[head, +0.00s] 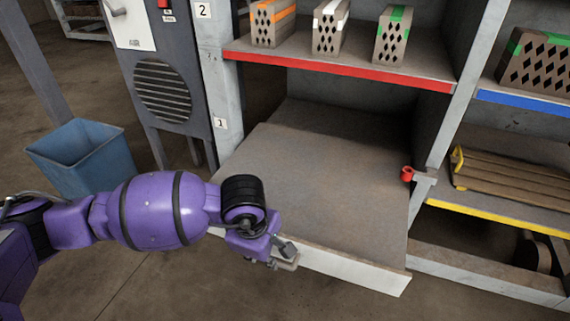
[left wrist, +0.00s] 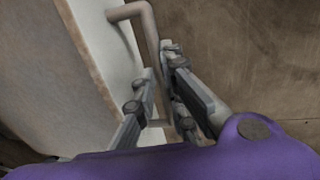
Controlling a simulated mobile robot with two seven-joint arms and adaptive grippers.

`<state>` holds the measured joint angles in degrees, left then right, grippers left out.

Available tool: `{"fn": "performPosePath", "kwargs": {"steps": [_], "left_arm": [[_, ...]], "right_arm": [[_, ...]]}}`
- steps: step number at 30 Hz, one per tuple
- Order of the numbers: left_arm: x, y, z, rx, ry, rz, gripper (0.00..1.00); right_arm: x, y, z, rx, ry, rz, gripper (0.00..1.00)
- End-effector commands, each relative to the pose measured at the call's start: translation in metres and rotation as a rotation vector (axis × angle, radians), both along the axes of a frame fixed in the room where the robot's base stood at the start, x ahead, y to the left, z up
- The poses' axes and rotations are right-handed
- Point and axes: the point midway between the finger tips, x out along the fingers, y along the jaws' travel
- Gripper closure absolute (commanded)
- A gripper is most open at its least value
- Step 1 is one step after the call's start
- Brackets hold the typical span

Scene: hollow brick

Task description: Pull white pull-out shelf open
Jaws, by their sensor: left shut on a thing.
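The white pull-out shelf (head: 345,268) has a grey top and a white front edge. In the head view it sticks out of the lower middle bay, below the red-edged shelf. My left gripper (head: 284,256) is at the left part of its front edge. In the left wrist view the gripper fingers (left wrist: 163,98) are closed around the metal bar handle (left wrist: 150,35) on the shelf's white front (left wrist: 115,60). The fingers hide part of the handle. My right gripper is in neither view.
Hollow bricks (head: 328,28) stand on the red-edged shelf (head: 340,70) above. A blue bin (head: 85,158) stands on the floor at the left, near a grey cabinet (head: 165,90). A red knob (head: 407,174) is beside the pull-out shelf's right edge. Floor in front is clear.

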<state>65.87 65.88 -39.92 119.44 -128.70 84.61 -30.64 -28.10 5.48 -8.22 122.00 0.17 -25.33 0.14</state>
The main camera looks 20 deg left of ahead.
Motion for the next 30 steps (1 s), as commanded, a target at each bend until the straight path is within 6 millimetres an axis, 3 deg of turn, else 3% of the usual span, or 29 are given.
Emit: {"fn": "performPosePath", "kwargs": {"steps": [6, 18, 19, 22, 30], "left_arm": [[-0.012, 0.0, 0.003, -0.003, -0.006, -0.001, 1.0], [-0.014, 0.0, 0.002, -0.003, -0.006, -0.001, 1.0], [-0.014, 0.0, 0.002, -0.003, -0.006, -0.001, 0.87], [-0.014, 0.0, 0.002, -0.002, -0.005, 0.0, 0.74], [-0.014, 0.0, 0.001, -0.001, -0.002, 0.0, 0.73]], "right_arm": [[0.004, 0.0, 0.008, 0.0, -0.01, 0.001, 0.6], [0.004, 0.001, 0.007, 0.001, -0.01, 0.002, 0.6], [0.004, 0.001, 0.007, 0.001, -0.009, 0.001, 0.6], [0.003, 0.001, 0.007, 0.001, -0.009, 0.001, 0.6], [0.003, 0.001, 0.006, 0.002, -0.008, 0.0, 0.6]]}}
